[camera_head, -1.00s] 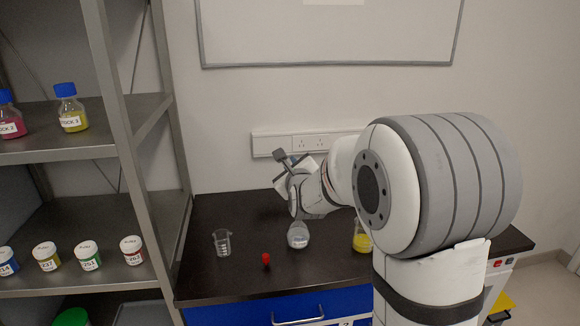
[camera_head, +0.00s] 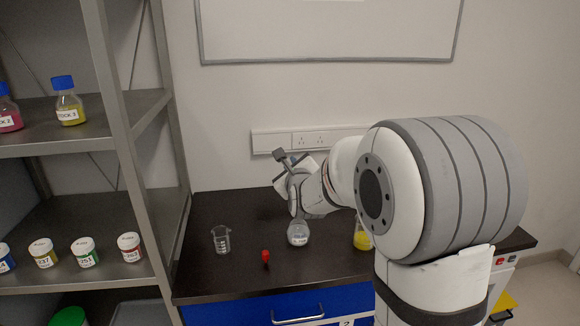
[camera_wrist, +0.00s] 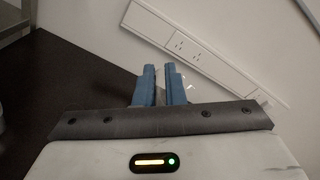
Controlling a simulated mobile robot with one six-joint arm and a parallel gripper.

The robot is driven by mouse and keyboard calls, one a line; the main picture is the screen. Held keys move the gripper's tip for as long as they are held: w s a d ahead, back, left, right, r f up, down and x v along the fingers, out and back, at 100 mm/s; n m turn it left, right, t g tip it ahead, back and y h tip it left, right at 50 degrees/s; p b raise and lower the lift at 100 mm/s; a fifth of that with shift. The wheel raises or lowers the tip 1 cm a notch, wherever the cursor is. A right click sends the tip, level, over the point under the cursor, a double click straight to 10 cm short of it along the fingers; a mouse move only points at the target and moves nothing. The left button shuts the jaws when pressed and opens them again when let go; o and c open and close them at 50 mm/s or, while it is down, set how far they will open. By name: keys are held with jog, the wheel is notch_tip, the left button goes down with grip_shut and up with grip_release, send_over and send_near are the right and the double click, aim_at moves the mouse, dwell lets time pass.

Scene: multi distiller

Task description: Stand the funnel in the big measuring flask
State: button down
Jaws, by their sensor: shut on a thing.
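In the wrist view my gripper (camera_wrist: 162,72) has its two blue fingers close together. A faint clear edge shows beside the right finger, and I take it to be the funnel (camera_wrist: 187,80), held and mostly hidden. In the head view my arm's end is above the back of the bench, and the fingers and funnel cannot be made out there. A round clear flask with a label (camera_head: 298,234) stands upright on the bench just below my wrist. I cannot tell whether it is the big measuring flask.
A glass beaker (camera_head: 221,240) and a small red object (camera_head: 265,257) stand left of the flask. A vessel with yellow liquid (camera_head: 362,239) is partly behind my arm. A metal shelf (camera_head: 150,190) with jars bounds the left. Wall sockets (camera_head: 308,140) run behind the dark bench (camera_head: 215,275).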

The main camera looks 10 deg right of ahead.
dwell(0.3)
jog(key=c, duration=1.4)
grip_release()
jog(key=shift+f, duration=0.1)
jog(key=shift+c, duration=0.2)
jog(key=s+b, duration=0.1)
jog(key=s, duration=0.6)
jog(key=shift+s+r+b, duration=0.3)
jog(key=shift+s+r, duration=0.1)
jog(key=shift+r, duration=0.05)
